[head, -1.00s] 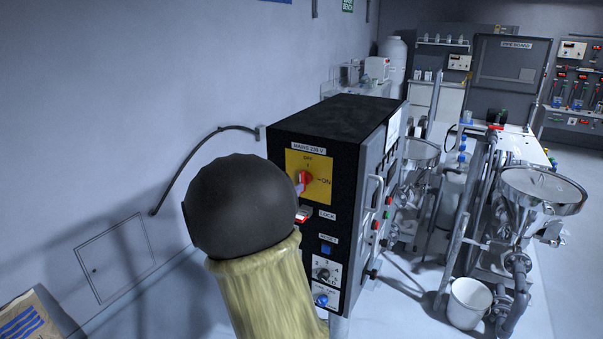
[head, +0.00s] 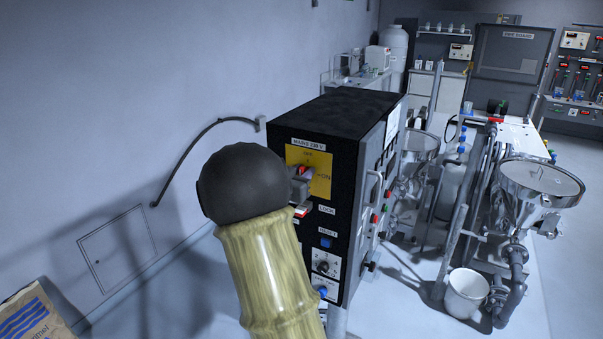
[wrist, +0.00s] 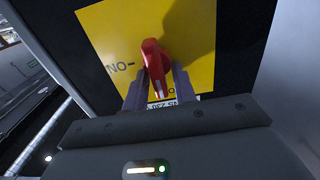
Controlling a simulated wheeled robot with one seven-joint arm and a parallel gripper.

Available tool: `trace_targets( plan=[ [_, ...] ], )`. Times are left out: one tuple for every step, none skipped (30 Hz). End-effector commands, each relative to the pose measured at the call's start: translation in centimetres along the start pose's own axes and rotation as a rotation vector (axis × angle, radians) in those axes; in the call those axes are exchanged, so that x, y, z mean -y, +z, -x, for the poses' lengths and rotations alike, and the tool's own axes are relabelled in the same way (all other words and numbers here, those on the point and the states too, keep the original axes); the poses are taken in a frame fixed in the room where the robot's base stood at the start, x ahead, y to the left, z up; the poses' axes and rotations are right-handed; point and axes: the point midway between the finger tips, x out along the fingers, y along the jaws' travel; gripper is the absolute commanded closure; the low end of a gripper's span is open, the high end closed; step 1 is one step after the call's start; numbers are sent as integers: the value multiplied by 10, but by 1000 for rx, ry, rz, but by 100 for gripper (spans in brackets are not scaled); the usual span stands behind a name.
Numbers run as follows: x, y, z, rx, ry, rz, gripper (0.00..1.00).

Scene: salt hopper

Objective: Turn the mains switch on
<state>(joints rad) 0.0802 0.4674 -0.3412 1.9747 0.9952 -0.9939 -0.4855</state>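The mains switch has a red handle (wrist: 154,62) on a yellow plate (head: 320,180), high on the front of a black cabinet (head: 345,110). The wrist view shows the plate upside down, with the ON mark (wrist: 120,67) to the left. The handle stands upright, in line with the label at OFF. My gripper (wrist: 158,80) is at the switch, one finger on each side of the handle. Narrow gaps seem to separate the fingers from it; contact is not clear. In the head view my dark wrist hides part of the cabinet front, and the fingers cover most of the handle.
Below the switch are a red lock part (head: 302,211), a blue reset button (head: 325,242) and a knob (head: 323,267). Steel hoppers (head: 542,185) and a white bucket (head: 467,293) stand to the right. A cable (head: 185,160) runs along the left wall.

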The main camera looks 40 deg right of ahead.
Motion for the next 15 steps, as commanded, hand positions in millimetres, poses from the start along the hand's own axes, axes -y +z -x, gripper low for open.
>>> trace_targets(
  plan=[
    [0, 0, 0, 0, 0, -1, 96],
    [0, 0, 0, 0, 0, -1, 96],
    [0, 0, 0, 0, 0, -3, 96],
    [0, 0, 0, 0, 0, -5, 96],
    [0, 1, 0, 0, 0, -8, 96],
    [0, 1, 0, 0, -1, -14, 96],
    [0, 1, 0, 0, -1, -18, 96],
    [0, 1, 0, 0, -1, -22, 96],
    [0, 1, 0, 0, -1, -26, 96],
    [0, 0, 0, 0, -1, -28, 96],
    [0, 0, 0, 0, -1, -30, 96],
    [0, 1, 0, 0, -1, -33, 96],
    [0, 1, 0, 0, -1, -36, 96],
    [0, 1, 0, 0, -1, -38, 96],
    [0, 1, 0, 0, -1, -42, 96]
  ],
)
